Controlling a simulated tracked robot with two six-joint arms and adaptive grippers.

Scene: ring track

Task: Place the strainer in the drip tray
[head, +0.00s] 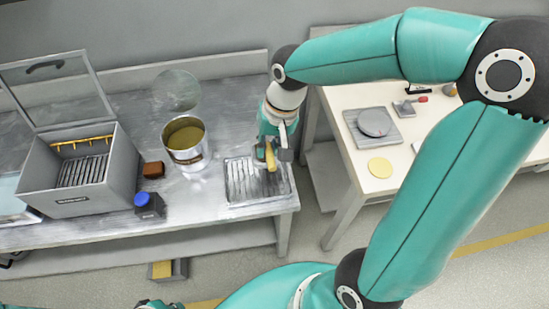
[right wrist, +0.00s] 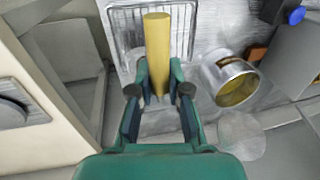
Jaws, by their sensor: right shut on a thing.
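My right gripper (head: 268,152) is shut on a yellow cylindrical handle (head: 270,157), which I take to be the strainer's. It is over the drip tray (head: 236,191), a ridged metal tray at the bench's right end. In the right wrist view the handle (right wrist: 157,45) stands between the fingers (right wrist: 158,88), reaching over the drip tray (right wrist: 116,22). The strainer's mesh part is not clear, and I cannot tell whether it touches the tray. Part of my left gripper (head: 156,303) shows at the bottom edge of the head view; its jaws are unclear.
A metal pot (head: 187,150) with yellow contents stands left of the tray, a clear disc (head: 176,91) behind it. A brown block (head: 153,170), a blue-capped container (head: 150,206) and an open grey box (head: 78,190) are further left. A gap separates the bench from a white table (head: 352,173).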

